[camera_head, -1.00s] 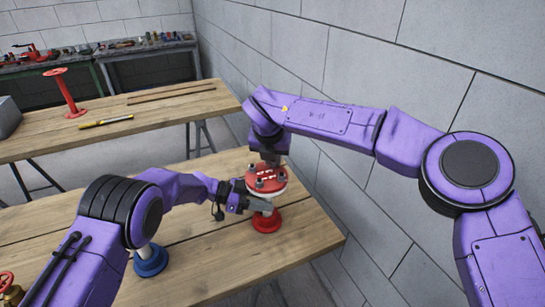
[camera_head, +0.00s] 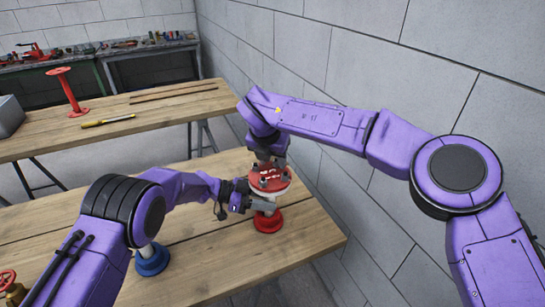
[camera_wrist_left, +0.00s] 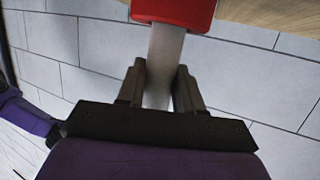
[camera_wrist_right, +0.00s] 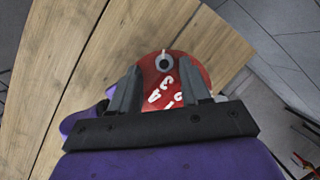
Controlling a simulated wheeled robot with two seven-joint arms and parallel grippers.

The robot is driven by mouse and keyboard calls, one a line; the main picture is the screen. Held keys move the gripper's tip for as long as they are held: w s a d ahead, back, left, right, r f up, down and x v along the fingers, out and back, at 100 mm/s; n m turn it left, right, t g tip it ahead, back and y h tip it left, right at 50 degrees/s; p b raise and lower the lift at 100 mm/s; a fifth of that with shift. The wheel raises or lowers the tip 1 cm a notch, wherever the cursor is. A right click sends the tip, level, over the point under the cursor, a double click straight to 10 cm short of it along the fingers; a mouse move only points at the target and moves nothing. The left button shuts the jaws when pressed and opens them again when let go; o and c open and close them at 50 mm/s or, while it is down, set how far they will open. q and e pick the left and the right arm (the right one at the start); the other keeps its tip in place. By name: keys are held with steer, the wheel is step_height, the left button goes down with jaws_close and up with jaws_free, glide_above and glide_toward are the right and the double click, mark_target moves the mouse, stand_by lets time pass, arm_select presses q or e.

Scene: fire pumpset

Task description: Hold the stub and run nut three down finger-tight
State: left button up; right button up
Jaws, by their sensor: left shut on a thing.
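The stub is a pale pipe (camera_wrist_left: 165,50) with a red numbered top flange (camera_head: 270,181) and a red base (camera_head: 268,222), upright on the near bench. My left gripper (camera_head: 258,205) is shut around the pipe below the flange; the left wrist view shows the pipe between its fingers. My right gripper (camera_head: 268,160) hangs just over the flange. In the right wrist view its fingers (camera_wrist_right: 160,88) are apart, with white numbers on the red flange between them. A round grey stud end or nut (camera_wrist_right: 165,62) shows past the numbers; which nut it is, I cannot tell. Several studs stand on the flange.
A blue-based part (camera_head: 152,260) stands on the near bench, partly behind my left arm. A brass fitting with a red handwheel (camera_head: 8,286) is at the lower left. The wall (camera_head: 350,190) is close on the right. Another bench (camera_head: 170,120) stands behind, across a gap.

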steer(key=shift+d+r, duration=0.1)
steer(key=shift+d, duration=0.05)
steer(key=shift+r, duration=0.4)
arm_select(q)
steer(key=o, duration=1)
steer(key=shift+c, duration=0.2)
arm_select(e)
steer(key=v, duration=1.1)
steer(key=shift+s, duration=0.1)
